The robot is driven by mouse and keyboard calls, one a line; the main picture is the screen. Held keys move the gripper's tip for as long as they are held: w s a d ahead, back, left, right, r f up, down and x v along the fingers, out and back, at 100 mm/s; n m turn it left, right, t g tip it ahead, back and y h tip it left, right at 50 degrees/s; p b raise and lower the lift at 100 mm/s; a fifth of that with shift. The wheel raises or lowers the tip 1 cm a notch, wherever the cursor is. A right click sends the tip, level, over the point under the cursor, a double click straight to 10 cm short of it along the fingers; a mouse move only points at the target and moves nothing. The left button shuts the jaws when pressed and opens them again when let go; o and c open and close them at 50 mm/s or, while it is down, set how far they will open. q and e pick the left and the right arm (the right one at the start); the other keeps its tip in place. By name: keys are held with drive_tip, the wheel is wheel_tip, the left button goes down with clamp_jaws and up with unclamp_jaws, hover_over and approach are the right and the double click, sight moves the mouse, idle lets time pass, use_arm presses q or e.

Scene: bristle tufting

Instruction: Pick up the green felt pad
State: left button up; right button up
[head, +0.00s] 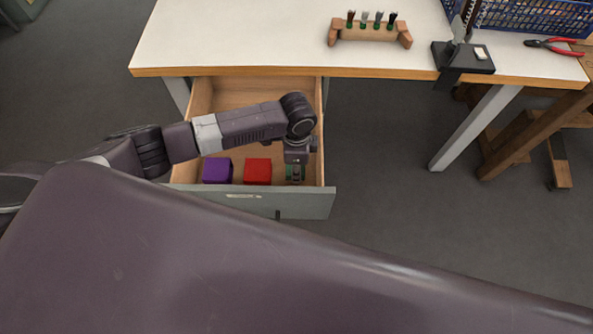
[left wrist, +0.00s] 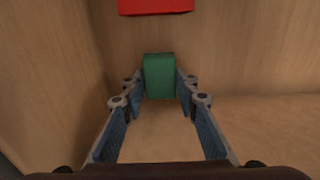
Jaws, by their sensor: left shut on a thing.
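The green felt pad (left wrist: 159,76) is a small green block between the fingertips of my left gripper (left wrist: 160,84) in the left wrist view. The fingers touch it on both sides, so the gripper is shut on it. In the head view, my left gripper (head: 295,174) points down into the open drawer at its right end, and only a little of the green pad shows there. I cannot tell whether the pad still rests on the drawer floor. My right gripper is not in view.
The open drawer (head: 328,180) holds a red block (head: 257,171) and a purple block (head: 217,170) left of the gripper. The white bench (head: 250,35) above carries a wooden rack (head: 368,34) with tufts, a black clamp stand (head: 463,58), red pliers (head: 553,46) and a blue basket (head: 540,14).

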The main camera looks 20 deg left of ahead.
use_arm(q)
wheel_tip(320, 180, up, 17)
drive_tip(key=p, duration=0.1)
drive_tip(key=shift+r, duration=0.15)
drive_tip(key=o, duration=0.4)
drive_tip(key=shift+c, duration=0.2)
drive_tip(key=c, duration=0.3)
drive_tip(key=shift+c, duration=0.2)
